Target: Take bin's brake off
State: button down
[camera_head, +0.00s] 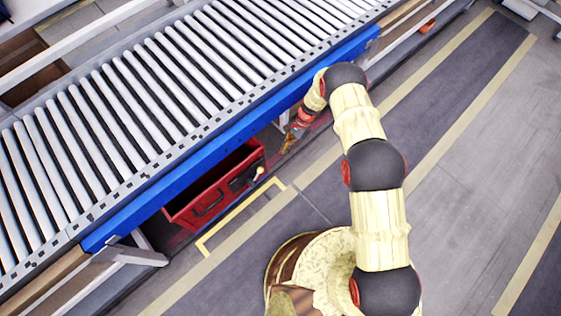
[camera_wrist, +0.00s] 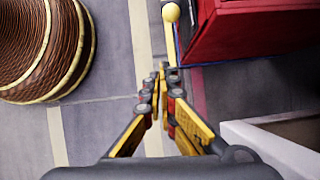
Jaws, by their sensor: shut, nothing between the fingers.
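The red bin (camera_head: 213,190) stands on the floor under the conveyor's blue side rail. A lever with a pale yellow ball knob (camera_head: 261,171) sticks out at its right front corner. In the wrist view the knob (camera_wrist: 171,12) is at the top centre, beside the red wall of the bin (camera_wrist: 235,28). My gripper (camera_head: 288,147) is low, to the right of the bin and knob in the head view. In the wrist view its closed fingertips (camera_wrist: 162,70) are empty and lie just below the knob in the picture, apparently apart from it. The lever's lower end is unclear.
The roller conveyor (camera_head: 150,85) with its blue rail (camera_head: 235,140) runs above the bin. A pale conveyor leg (camera_head: 135,254) stands left of the bin; a pale beam (camera_wrist: 270,145) is right of my gripper in the wrist view. Yellow floor tape (camera_head: 240,215) lies before the bin. The right floor is clear.

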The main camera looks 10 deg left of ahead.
jog(key=s+a+f+m+b, duration=0.1)
jog(key=s+a+f+b, duration=0.4)
jog(key=f, duration=0.3)
jog(key=shift+a, duration=0.9)
jog(key=shift+r, duration=0.1)
